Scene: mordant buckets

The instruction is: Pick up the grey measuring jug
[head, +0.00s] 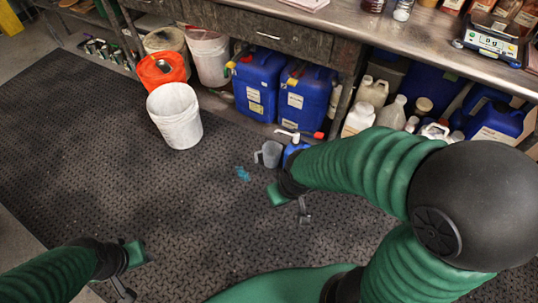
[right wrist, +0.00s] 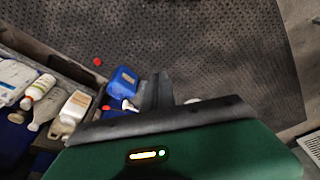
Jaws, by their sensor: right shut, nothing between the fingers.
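A white bucket (head: 175,115) stands on the mat with an orange bucket (head: 161,70) behind it. Large blue canisters (head: 257,82) and white bottles (head: 358,119) crowd under the metal bench (head: 420,40). A blue stain (head: 243,173) marks the mat. The mat's middle is clear.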

